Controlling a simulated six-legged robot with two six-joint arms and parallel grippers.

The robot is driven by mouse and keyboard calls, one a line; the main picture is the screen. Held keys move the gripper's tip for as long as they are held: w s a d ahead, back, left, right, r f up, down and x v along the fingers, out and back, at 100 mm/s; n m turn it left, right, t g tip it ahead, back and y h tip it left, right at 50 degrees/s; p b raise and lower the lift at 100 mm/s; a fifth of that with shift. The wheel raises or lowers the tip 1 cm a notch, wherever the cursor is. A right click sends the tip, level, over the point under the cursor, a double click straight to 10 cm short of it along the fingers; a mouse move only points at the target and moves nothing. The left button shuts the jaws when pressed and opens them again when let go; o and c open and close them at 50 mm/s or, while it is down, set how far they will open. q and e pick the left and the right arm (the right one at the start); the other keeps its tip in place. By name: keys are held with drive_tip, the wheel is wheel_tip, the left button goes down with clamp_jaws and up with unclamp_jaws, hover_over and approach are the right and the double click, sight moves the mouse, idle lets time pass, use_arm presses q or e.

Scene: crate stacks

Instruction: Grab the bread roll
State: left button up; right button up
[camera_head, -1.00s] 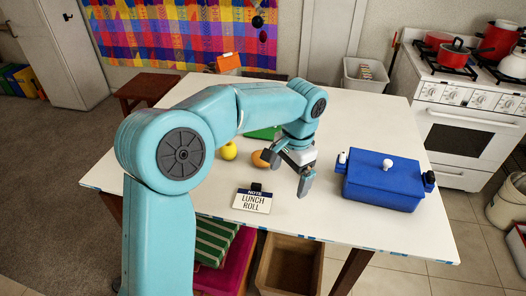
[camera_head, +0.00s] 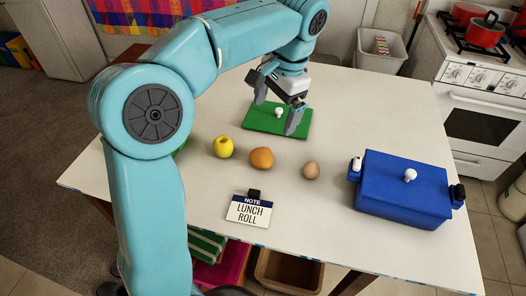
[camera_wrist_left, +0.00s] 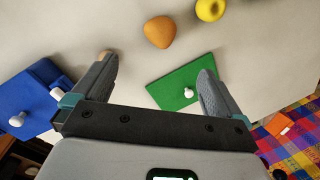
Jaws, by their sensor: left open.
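The bread roll (camera_head: 261,158) is an orange-brown rounded lump on the white table, between a yellow apple (camera_head: 223,147) and a brown egg (camera_head: 311,170). My left gripper (camera_head: 278,107) is open and empty, fingers pointing down, over the green lid (camera_head: 265,122) beyond the roll and apart from it. In the left wrist view the roll (camera_wrist_left: 160,32) lies ahead of the spread fingers (camera_wrist_left: 156,65), near the top edge, fully uncovered. My right gripper is not in view.
A blue box (camera_head: 388,202) with a white-knobbed lid stands at the right. A note card (camera_head: 248,211) reading "LUNCH ROLL" stands near the front edge. The table around the roll is mostly bare.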

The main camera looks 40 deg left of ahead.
use_arm(q)
hover_over(264, 154)
drive_tip(key=f, duration=0.7)
drive_tip(key=f+b, duration=0.1)
drive_tip(key=f, duration=0.2)
drive_tip(key=shift+s+d+f, duration=0.15)
drive_tip(key=shift+d+f, duration=0.15)
drive_tip(key=shift+f, duration=0.3)
drive_tip(key=f, duration=0.4)
drive_tip(key=shift+a+f, duration=0.25)
drive_tip(key=shift+w+a+f, duration=0.1)
drive_tip(key=shift+w+f, duration=0.1)
drive_tip(key=shift+f, duration=0.15)
drive_tip(key=shift+s+r, duration=0.1)
drive_tip(key=shift+c, duration=1.2)
drive_tip(key=c, duration=0.9)
